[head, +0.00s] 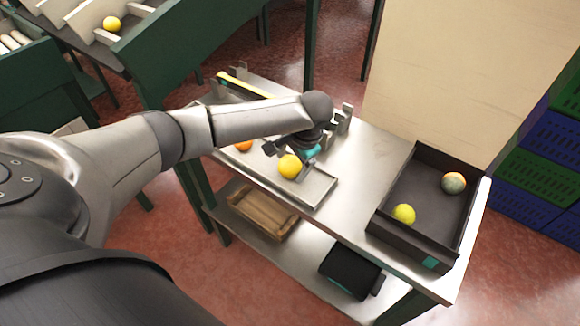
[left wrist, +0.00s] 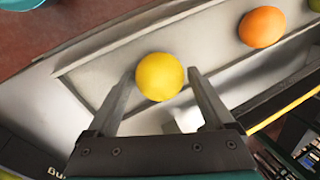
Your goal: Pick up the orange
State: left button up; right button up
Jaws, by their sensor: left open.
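A yellow round fruit (head: 290,166) lies in a shallow metal tray (head: 322,192) on the table. In the left wrist view the yellow fruit (left wrist: 160,77) shows between the two fingertips. My left gripper (head: 292,151) is open just above and behind it; I cannot tell whether a finger touches it. My right gripper is not in view.
A dark bin (head: 384,214) at the table's right holds a yellow-green fruit (head: 403,214) and a discoloured orange fruit (head: 453,183). Metal brackets (head: 343,118) stand behind the tray. A wooden tray (head: 262,212) and black box (head: 350,270) sit on the lower shelf.

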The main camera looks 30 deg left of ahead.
pick_arm(q)
jog(key=c, duration=1.2)
